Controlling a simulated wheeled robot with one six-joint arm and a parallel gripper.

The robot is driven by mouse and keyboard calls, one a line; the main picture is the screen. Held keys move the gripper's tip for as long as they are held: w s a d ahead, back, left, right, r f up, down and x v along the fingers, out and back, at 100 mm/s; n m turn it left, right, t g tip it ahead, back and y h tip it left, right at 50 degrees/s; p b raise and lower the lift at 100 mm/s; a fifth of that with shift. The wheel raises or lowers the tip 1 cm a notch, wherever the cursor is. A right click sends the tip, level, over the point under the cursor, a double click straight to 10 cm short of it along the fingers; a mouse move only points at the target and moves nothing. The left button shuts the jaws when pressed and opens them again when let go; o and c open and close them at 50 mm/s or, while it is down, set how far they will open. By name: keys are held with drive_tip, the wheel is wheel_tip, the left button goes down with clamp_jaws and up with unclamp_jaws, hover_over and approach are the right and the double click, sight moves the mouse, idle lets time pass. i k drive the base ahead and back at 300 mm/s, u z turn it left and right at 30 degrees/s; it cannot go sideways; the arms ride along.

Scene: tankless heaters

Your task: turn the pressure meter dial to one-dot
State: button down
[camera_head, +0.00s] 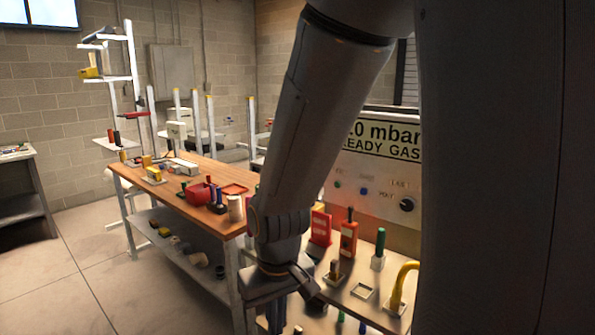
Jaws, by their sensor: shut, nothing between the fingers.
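A pale panel (345,178) stands at the right, partly hidden behind my arm and a dark part of my body. A black round knob (407,205) sits on its right side, near small lettering. It is the only dial-like thing I can make out, and its exact setting is too small to read. No dot marks are clear. My gripper (276,314) points down at the bottom centre, left of and below the knob and well apart from it. It is shut and empty, with its tips near the lower picture edge.
A shelf with tools in holders stands before the panel: an orange-red tool (348,238), a green-handled tool (379,245) and a yellow curved handle (403,285). A wooden workbench (150,185) with many items is at left. The floor at lower left is clear.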

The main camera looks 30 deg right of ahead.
sight(407, 203)
drive_tip(key=u, duration=0.05)
drive_tip(key=k, duration=0.5)
drive_tip(key=z, duration=0.25)
drive_tip(key=i, duration=0.45)
drive_tip(key=z, duration=1.1)
drive_tip(key=k, duration=1.25)
drive_tip(key=z, duration=0.75)
drive_tip(key=i, duration=1.1)
drive_tip(key=u, duration=0.25)
